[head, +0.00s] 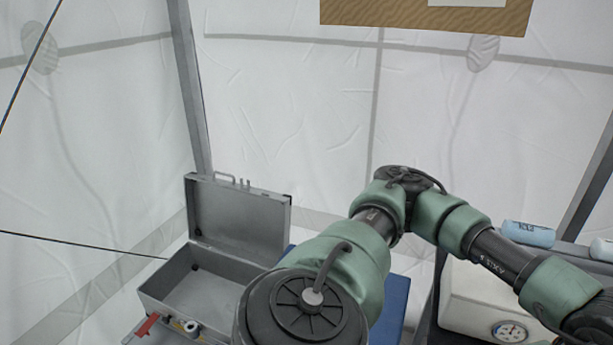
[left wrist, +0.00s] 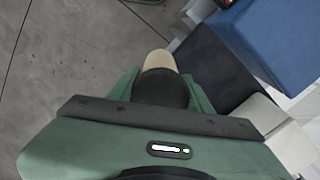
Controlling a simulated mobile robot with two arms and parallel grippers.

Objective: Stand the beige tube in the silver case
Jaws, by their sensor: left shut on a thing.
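The silver case (head: 240,215) stands open at the lower left of the head view, lid upright at the back. The part of its inside that I can see looks empty; my arm hides its right side. In the left wrist view my left gripper (left wrist: 161,84) is shut on the beige tube (left wrist: 160,61). Only the tube's pale end shows beyond a dark round section between the green fingers; the rest is hidden. The head view shows my bent arm reaching to the lower right, away from the case, but not the left gripper's fingers. My right gripper is not in view.
A blue surface (head: 393,305) lies right of the case, partly behind my arm. A pale box with a round gauge (head: 510,331) stands at the lower right, with a light blue roll (head: 528,234) behind it. White tent walls and a grey pole (head: 187,85) close off the back.

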